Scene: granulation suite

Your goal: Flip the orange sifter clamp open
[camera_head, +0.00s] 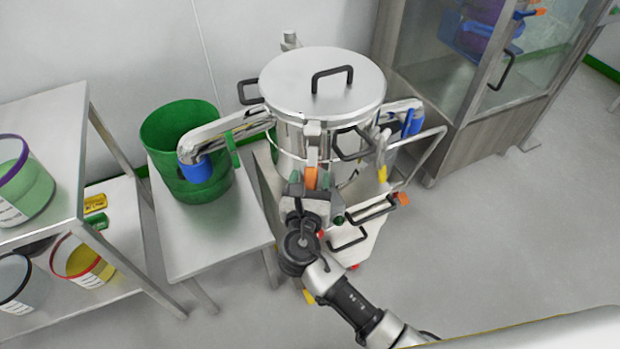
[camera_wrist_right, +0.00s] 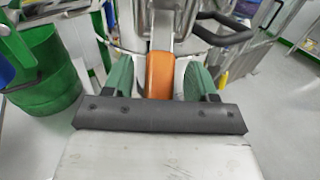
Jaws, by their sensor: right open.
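The steel sifter (camera_head: 300,120) with a round lid and a black handle stands at the centre of the head view. Its orange clamp (camera_head: 311,177) is on the front of the drum, below the lid rim. In the right wrist view the orange clamp (camera_wrist_right: 160,75) stands between the two green fingers. My right gripper (camera_head: 311,186) is at the clamp, open, with one finger on each side of it. Whether the fingers touch the clamp cannot be told. My left gripper is not in view.
A green bin (camera_head: 187,150) stands on a low table (camera_head: 215,235) to the left, under the sifter's blue-ended outlet pipe (camera_head: 196,168). A shelf (camera_head: 45,120) with tubs is at the far left. A glass cabinet (camera_head: 440,80) stands at the back right. The right floor is clear.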

